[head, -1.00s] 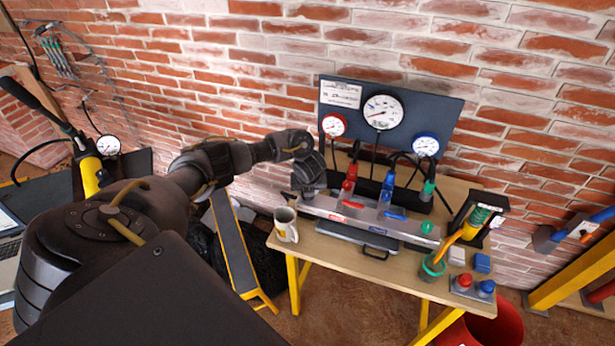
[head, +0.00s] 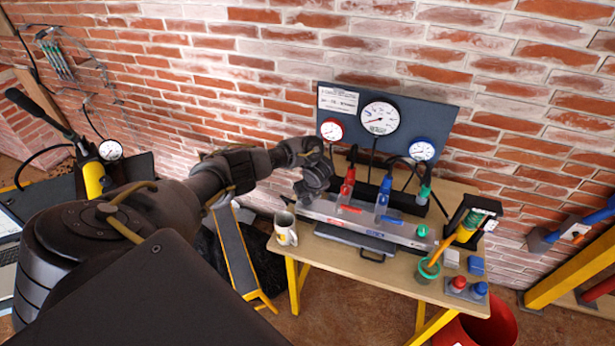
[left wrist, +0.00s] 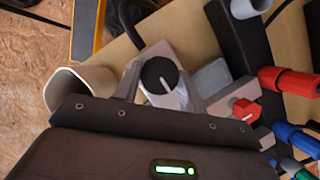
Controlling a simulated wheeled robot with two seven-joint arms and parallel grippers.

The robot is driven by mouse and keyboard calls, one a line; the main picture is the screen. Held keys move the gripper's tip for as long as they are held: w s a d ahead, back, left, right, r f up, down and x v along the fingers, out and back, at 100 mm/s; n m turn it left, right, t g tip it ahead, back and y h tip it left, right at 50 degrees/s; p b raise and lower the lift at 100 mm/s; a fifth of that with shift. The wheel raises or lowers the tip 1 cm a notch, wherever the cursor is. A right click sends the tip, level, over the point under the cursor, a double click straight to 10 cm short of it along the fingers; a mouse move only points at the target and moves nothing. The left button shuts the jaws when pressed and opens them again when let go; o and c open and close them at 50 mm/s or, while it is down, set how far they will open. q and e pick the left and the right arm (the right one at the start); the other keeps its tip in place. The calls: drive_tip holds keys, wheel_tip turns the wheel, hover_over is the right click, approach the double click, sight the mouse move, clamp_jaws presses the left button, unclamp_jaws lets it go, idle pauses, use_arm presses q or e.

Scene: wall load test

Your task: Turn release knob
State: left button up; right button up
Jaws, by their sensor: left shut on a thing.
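A black round knob (left wrist: 156,74) with a white pointer line shows in the left wrist view, between the grey fingers of my left gripper (left wrist: 162,84). The fingers are shut on it from both sides. In the head view my left gripper (head: 308,190) is at the left end of the grey manifold block (head: 372,226) on the workbench, and it hides the knob there. My right gripper is not in view.
A mug (head: 286,232) stands close to the left gripper and also shows in the left wrist view (left wrist: 82,88). Red (head: 347,187) and blue (head: 384,192) valve fittings stand right of the gripper. A gauge panel (head: 345,125) stands behind.

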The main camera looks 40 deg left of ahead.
use_arm(q)
drive_tip(key=shift+r, duration=0.1)
drive_tip(key=o, duration=1)
drive_tip(key=v, duration=0.5)
drive_tip(key=shift+w+p, duration=0.1)
drive_tip(key=shift+p, duration=0.3)
drive_tip(key=p+v, duration=0.2)
drive_tip(key=v, duration=0.3)
drive_tip(key=shift+d+r, duration=0.15)
drive_tip(key=shift+r, duration=0.05)
drive_tip(key=shift+r, duration=0.1)
